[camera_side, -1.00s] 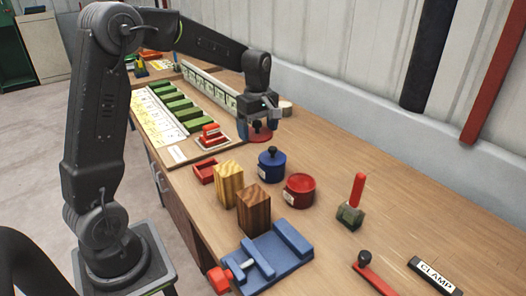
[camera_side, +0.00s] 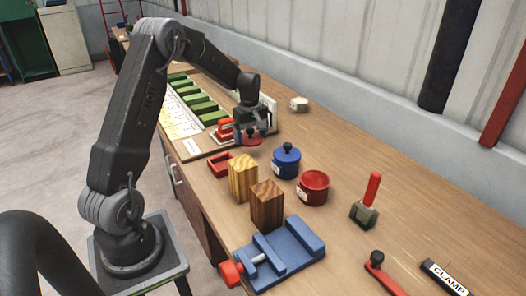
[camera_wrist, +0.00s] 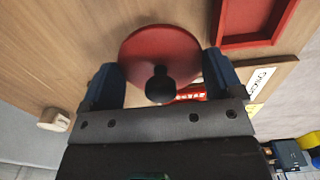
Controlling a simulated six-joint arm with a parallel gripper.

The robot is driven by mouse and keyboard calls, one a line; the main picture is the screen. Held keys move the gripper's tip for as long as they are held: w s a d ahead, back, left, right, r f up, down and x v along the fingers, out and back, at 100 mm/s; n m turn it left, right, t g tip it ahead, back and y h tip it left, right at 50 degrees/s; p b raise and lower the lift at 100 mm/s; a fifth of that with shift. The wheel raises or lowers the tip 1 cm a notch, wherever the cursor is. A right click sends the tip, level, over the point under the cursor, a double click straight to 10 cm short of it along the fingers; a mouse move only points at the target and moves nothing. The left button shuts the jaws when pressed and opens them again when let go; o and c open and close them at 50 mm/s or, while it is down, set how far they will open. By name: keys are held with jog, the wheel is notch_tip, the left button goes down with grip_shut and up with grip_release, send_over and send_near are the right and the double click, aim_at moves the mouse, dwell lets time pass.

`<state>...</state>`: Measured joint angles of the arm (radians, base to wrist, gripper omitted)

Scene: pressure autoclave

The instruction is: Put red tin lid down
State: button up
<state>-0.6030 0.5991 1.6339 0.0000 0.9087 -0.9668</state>
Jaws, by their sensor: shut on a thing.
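The red tin lid (camera_side: 252,142) is a flat red disc with a black knob. My gripper (camera_side: 250,131) is shut on it and holds it near the bench top, left of the blue tin. In the wrist view the lid (camera_wrist: 155,50) sits between the two blue fingers (camera_wrist: 162,78), knob towards the camera. Whether it touches the bench is hard to tell. The red tin (camera_side: 314,188) stands open on the bench, right of the blue tin.
The blue lidded tin (camera_side: 286,161) and two wooden blocks (camera_side: 267,204) stand nearby. A small red tray (camera_side: 219,165) lies left of the lid. A blue vise (camera_side: 282,254) sits at the front.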

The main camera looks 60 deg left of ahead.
aim_at(263, 157)
jog(key=w+d+f, duration=0.2)
jog(key=w, duration=0.1)
jog(key=shift+w+d+f, duration=0.1)
jog(key=shift+f, duration=2.1)
jog(key=shift+f, duration=0.1)
jog(key=o, duration=0.7)
